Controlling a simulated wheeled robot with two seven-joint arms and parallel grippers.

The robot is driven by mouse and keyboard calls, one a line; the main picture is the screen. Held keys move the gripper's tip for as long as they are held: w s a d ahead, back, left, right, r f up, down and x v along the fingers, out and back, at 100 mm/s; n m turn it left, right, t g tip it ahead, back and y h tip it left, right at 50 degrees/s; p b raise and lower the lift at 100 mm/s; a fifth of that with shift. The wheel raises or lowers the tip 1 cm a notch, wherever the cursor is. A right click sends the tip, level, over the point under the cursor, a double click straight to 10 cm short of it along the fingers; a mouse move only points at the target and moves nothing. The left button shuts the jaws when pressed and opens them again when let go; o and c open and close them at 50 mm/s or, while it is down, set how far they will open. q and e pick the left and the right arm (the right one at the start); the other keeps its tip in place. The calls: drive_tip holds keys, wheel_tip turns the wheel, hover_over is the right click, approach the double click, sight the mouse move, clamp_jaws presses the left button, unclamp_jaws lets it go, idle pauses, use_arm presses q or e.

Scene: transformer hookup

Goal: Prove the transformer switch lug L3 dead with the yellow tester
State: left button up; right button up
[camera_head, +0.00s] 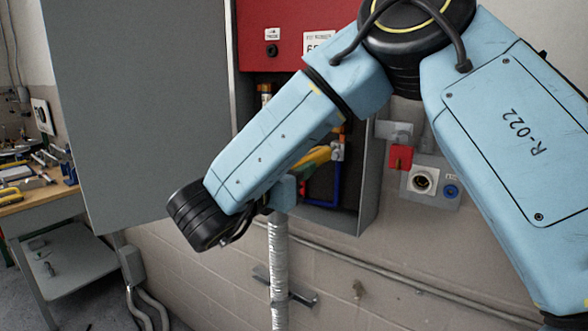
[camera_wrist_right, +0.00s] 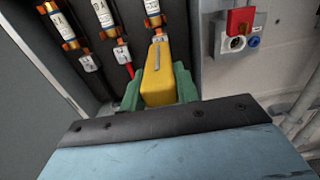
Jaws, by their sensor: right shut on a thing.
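My right gripper (camera_wrist_right: 158,80) is shut on the yellow tester (camera_wrist_right: 157,66), its green fingers on either side of the tester's body. The tester also shows in the head view (camera_head: 319,156), partly behind my right arm, inside the open cabinet. In the wrist view its far end is at the foot of the third fuse column, close to an orange-copper terminal (camera_wrist_right: 158,38). I cannot tell whether the tip touches it. Two other terminals (camera_wrist_right: 71,45) (camera_wrist_right: 108,33) sit to the left. Lug labels are too small to read. My left gripper is out of view.
The grey cabinet door (camera_head: 150,110) stands open at the left. A red panel (camera_head: 272,40) is above. Right of the cabinet are a red switch (camera_head: 400,157) and a socket (camera_head: 422,181). A workbench (camera_head: 40,196) with tools stands at the far left.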

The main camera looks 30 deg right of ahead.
drive_tip(key=shift+b, duration=0.35)
idle(1.1)
drive_tip(key=shift+s+a+f+b, duration=0.1)
drive_tip(key=shift+s+a+b, duration=0.1)
drive_tip(key=shift+a+b, duration=0.4)
drive_tip(key=shift+b+v, duration=2.3)
drive_tip(key=shift+v, duration=0.6)
